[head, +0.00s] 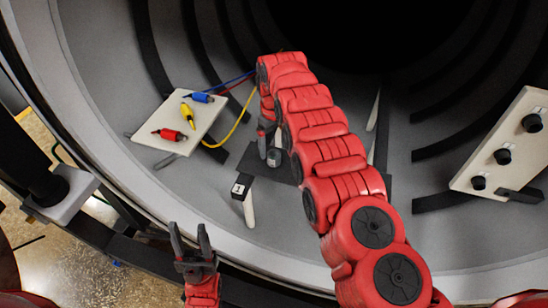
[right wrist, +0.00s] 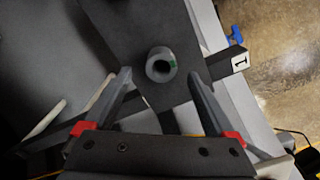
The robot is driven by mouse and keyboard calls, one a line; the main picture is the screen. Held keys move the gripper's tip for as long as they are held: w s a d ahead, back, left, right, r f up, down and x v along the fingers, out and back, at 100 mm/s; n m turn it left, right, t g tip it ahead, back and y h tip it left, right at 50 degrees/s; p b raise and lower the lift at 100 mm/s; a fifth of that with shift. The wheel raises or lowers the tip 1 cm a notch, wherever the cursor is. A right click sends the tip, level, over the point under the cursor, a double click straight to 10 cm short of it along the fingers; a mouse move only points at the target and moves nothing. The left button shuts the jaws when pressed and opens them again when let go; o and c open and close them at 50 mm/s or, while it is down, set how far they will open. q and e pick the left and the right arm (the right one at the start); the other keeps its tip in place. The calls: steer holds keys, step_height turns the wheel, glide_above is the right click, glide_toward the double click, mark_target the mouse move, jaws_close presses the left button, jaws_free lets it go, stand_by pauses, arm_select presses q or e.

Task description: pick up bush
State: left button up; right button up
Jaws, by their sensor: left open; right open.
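In the head view my right arm partly hides this gripper. My left gripper (head: 190,242) is open and empty at the chamber's front edge.
A white panel (head: 152,128) with blue, yellow and red connectors and cables is at the left. Another white panel (head: 515,146) with black knobs is at the right. A post labelled 1 (head: 245,195) stands close to the bush.

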mark_target(274, 154)
steer(key=shift+s+f+p, duration=0.2)
steer(key=shift+f+p, duration=0.45)
steer(key=shift+p, duration=0.35)
steer(key=shift+d+f+b, duration=0.1)
steer(key=shift+f+b, duration=0.2)
steer(key=shift+f, duration=1.4)
steer(key=shift+r, duration=0.1)
steer(key=c, duration=0.5)
jaws_close()
